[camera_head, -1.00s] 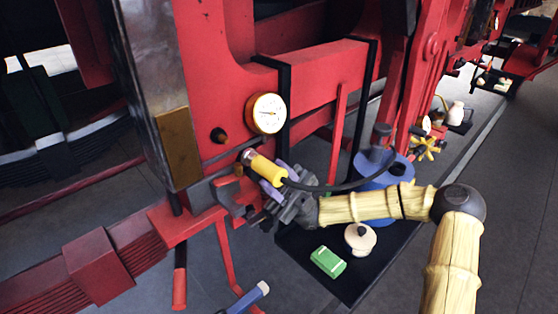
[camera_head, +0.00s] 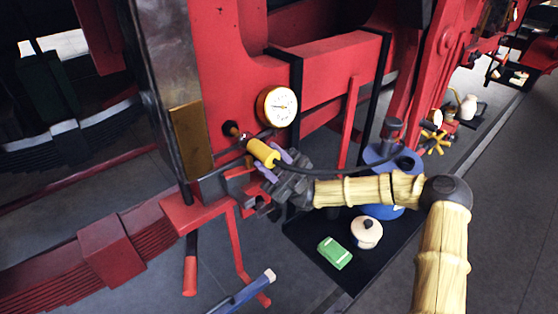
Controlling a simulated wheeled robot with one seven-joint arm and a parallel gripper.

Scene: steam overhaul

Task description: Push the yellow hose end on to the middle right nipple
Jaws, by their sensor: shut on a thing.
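The yellow hose end (camera_head: 263,153) is held between the fingers of my gripper (camera_head: 271,164), which is shut on it. It is tilted, with its silver tip pointing up and left. A small brass nipple (camera_head: 234,131) stands out from a black round fitting (camera_head: 228,128) on the red frame, left of the gauge. The silver tip is at the nipple's outer end in the picture; I cannot tell whether they touch. The dark hose (camera_head: 345,172) runs from the hose end to the right, towards the blue canister (camera_head: 382,161).
A round white gauge (camera_head: 278,106) sits just above and right of the hose end. The red frame (camera_head: 335,75) and a black upright bar (camera_head: 296,95) are close by. A dark tray (camera_head: 364,264) below holds a green box (camera_head: 334,253) and a cream pot (camera_head: 366,231).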

